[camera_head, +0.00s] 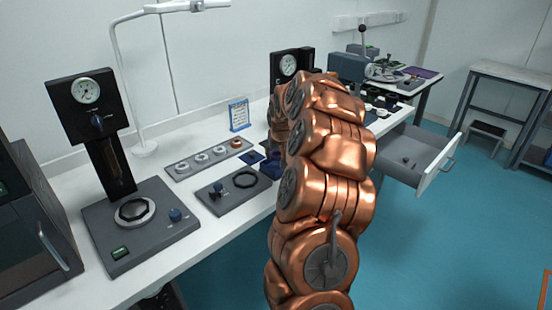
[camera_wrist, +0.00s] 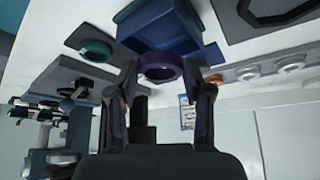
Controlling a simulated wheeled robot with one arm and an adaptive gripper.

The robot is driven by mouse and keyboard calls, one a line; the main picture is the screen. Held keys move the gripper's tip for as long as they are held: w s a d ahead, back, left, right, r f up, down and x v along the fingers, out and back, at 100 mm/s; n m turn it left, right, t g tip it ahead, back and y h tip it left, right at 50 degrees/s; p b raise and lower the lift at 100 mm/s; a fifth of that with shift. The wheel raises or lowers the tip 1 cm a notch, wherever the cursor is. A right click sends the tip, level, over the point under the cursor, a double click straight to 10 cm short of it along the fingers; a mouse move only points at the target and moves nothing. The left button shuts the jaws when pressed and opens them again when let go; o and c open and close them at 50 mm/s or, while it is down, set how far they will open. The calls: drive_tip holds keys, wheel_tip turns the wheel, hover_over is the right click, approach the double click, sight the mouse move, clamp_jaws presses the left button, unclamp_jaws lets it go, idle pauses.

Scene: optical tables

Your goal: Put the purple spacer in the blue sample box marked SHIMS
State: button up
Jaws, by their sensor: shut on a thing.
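The purple spacer (camera_wrist: 160,68) is a ring between the two fingertips of my gripper (camera_wrist: 161,74) in the wrist view, and the gripper is shut on it. A blue box (camera_wrist: 203,54) lies just beyond the spacer in the wrist view. I cannot tell whether the spacer touches it, and no SHIMS marking is readable. In the head view my copper arm hides the gripper and the spacer. Dark blue shapes (camera_head: 272,166) show on the bench just left of the arm.
A grey strip with several rings (camera_head: 210,158) and a dark plate with a black ring (camera_head: 234,190) lie left of the arm. A gauge stand (camera_head: 110,175) is further left. An open drawer (camera_head: 419,160) juts out at the right. A teal ring (camera_wrist: 97,50) sits beside the blue box.

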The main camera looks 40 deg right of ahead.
sight(277, 157)
drive_tip(key=shift+w+d+f, duration=0.2)
drive_tip(key=shift+w, duration=0.3)
wheel_tip(277, 157, down, 3)
drive_tip(key=shift+f+p, duration=0.15)
drive_tip(key=shift+p, duration=0.6)
drive_tip(key=shift+f, duration=0.1)
